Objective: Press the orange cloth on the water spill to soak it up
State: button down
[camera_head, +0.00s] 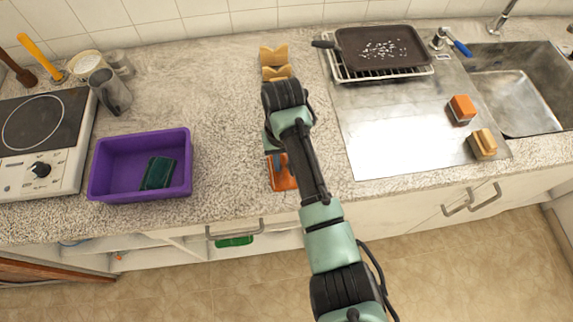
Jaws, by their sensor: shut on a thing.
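The orange cloth (281,182) shows on the counter near its front edge, partly hidden behind my arm. My gripper (279,163) is mostly hidden by my own wrist and forearm. It points down at the cloth and is shut on it. Whether the cloth touches the counter is hard to tell. The water spill cannot be made out; the counter under and around the cloth is partly covered by my arm.
A purple bin (108,176) with a dark green sponge (158,172) stands left. Yellow wooden pieces (274,56) stand behind my wrist. Right are a metal drainboard (385,130), a rack with a dark pan (385,47), an orange block (461,109), a brush (484,144) and a sink (515,95).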

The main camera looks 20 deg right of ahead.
jog(key=shift+r, duration=0.1)
jog(key=shift+r+p, duration=2.95)
jog(key=shift+p, duration=0.45)
jog(key=c, duration=1.5)
grip_release()
grip_shut()
